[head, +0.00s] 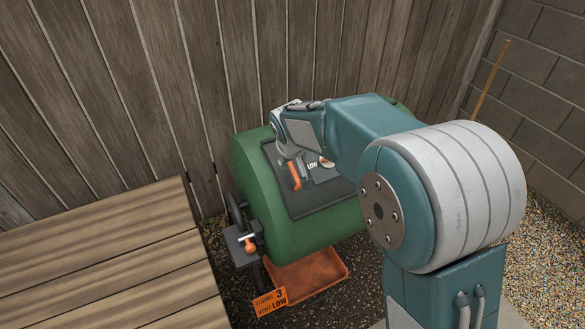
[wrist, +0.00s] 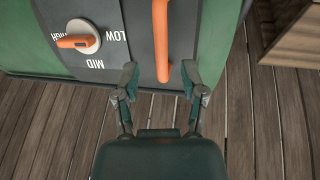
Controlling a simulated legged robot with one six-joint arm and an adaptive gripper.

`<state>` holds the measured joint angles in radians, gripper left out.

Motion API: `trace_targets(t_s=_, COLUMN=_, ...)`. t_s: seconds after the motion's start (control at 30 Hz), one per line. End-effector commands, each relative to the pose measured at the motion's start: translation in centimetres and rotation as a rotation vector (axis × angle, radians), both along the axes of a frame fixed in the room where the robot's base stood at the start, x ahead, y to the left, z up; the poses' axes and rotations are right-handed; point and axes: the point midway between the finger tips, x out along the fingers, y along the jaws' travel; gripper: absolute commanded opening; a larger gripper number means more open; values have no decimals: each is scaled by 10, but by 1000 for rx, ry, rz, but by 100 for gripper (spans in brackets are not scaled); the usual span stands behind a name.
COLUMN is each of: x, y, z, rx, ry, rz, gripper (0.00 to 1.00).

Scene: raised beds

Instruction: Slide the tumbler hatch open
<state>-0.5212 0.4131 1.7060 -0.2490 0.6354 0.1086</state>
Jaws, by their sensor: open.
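The tumbler (head: 255,185) is a green drum lying on its side in the head view. Its dark grey hatch (head: 312,205) lies on the upper face, with no opening visible. The orange hatch handle (head: 294,176) is an upright bar; it also shows at the top of the wrist view (wrist: 160,35). My gripper (wrist: 160,72) is open and empty, its two fingers apart on either side of the handle's near end. I cannot tell how far the tips reach around it. In the head view my arm covers the hatch's right part and much of the gripper.
A white vent dial (wrist: 83,37) with an orange pointer sits beside the handle. A crank (head: 250,246) is at the drum's left end. A rust-coloured tray (head: 310,275) and an orange tag (head: 269,301) are below. A wooden bed (head: 110,260) stands left; a plank fence (head: 170,90) is behind.

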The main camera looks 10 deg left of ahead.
Motion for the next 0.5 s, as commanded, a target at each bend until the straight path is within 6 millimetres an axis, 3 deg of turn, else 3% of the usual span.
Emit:
trace_targets(t_s=0.2, x=14, y=3, z=-33, rx=-1, ry=2, rz=0, gripper=54)
trace_targets(t_s=0.5, x=20, y=3, z=-44, rx=1, ry=-2, rz=-1, gripper=54)
